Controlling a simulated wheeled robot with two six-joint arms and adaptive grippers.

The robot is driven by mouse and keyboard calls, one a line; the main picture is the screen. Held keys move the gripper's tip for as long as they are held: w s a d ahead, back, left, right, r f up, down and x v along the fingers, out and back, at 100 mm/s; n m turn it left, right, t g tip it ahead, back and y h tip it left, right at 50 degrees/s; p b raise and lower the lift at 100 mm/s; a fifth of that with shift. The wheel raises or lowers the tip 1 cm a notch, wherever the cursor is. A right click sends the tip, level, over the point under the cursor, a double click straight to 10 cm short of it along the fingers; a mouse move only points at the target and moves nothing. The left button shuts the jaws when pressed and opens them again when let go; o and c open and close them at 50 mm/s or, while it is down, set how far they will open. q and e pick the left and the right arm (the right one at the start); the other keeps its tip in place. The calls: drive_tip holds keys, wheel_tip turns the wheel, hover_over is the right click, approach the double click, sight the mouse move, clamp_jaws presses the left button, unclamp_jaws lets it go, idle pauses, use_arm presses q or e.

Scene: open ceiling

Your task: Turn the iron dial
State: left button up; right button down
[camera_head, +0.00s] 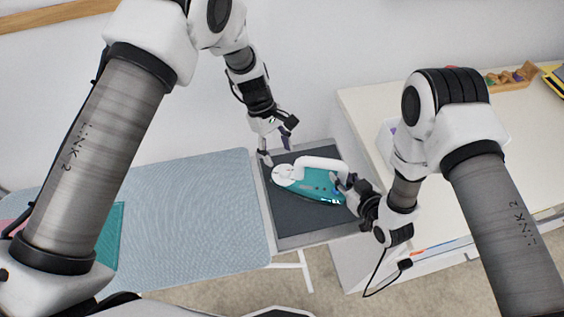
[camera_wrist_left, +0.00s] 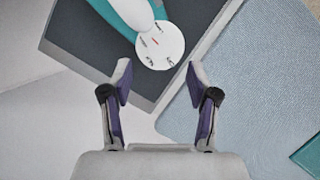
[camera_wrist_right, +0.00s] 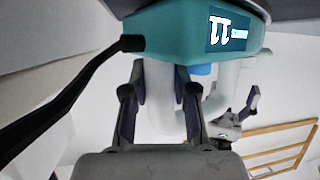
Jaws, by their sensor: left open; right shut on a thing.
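The teal and white iron (camera_head: 312,184) lies on a dark grey tray. Its round white dial (camera_head: 284,173) is at the left end of the iron; in the left wrist view the dial (camera_wrist_left: 160,45) shows small marks and a red line. My left gripper (camera_head: 276,148) is open and empty just behind the dial, with the dial ahead of its fingertips. My right gripper (camera_head: 346,185) is shut on the iron's white part at the right end; the right wrist view shows the white handle (camera_wrist_right: 160,95) between its fingers.
The tray (camera_head: 300,240) has a raised grey rim. A light blue ironing board surface (camera_head: 200,220) extends left, with a teal cloth (camera_head: 112,235) on it. A white desk (camera_head: 365,110) stands at the right. A black cord hangs near my right gripper.

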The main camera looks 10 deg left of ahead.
use_arm(q)
drive_tip(key=v, duration=0.6)
drive_tip(key=shift+r, duration=0.2)
drive_tip(key=shift+a, duration=0.1)
